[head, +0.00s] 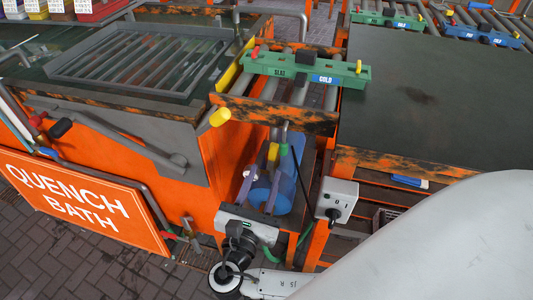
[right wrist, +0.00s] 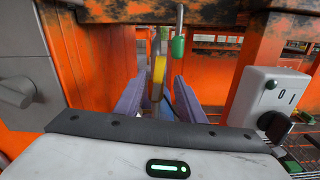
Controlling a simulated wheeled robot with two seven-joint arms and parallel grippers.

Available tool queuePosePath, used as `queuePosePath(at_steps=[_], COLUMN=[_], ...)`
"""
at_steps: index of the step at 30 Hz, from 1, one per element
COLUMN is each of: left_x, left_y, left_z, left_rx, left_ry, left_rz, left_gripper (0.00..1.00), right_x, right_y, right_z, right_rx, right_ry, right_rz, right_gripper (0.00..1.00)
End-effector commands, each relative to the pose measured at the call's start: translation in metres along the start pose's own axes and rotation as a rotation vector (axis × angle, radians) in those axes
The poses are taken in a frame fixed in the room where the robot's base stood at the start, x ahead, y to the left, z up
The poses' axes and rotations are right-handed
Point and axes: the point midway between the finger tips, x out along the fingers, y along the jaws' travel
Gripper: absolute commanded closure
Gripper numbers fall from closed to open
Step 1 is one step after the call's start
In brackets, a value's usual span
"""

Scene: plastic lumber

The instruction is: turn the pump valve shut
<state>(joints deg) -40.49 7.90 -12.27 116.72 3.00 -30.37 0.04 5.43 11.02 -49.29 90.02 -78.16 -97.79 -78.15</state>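A yellow lever handle (head: 272,153), which looks like the pump valve's handle, stands roughly upright by the blue pump body (head: 284,190), in the recess beside the quench bath. In the right wrist view the yellow handle (right wrist: 158,72) is between and beyond the purple fingers. My right gripper (head: 262,180) reaches into the recess from below. In its wrist view the gripper (right wrist: 158,92) has its fingers wide apart, with nothing visibly held. The fingers hide the valve's lower part. My left gripper is not in view.
A grey switch box (head: 337,200) stands right of the recess; it also shows in the wrist view (right wrist: 272,100). A green-ended grey rod (right wrist: 179,40) hangs close to the handle. Orange walls (head: 232,150) and the roller frame (head: 275,115) bound the recess.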

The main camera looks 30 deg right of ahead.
Motion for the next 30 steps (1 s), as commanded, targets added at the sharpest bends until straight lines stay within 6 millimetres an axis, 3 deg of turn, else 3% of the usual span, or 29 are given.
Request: queuePosePath(at_steps=[3, 10, 23, 27, 30], left_x=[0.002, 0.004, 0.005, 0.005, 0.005], left_y=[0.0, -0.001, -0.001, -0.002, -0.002], left_z=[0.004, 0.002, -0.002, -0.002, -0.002], left_rx=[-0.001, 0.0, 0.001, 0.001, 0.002], left_ry=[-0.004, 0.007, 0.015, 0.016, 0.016], left_rz=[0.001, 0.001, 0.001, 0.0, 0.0], left_gripper=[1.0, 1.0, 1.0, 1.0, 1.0], right_x=[0.025, 0.059, 0.069, 0.069, 0.069], right_y=[0.0, 0.0, 0.0, 0.0, 0.0], right_z=[0.0, 0.0, 0.0, 0.0, 0.0], right_rx=[0.001, 0.003, 0.004, 0.004, 0.004], right_ry=[-0.004, -0.001, 0.003, 0.003, 0.003], right_rz=[-0.001, -0.001, 0.0, 0.0, 0.0], right_gripper=[0.64, 0.64, 0.64, 0.88, 1.0])
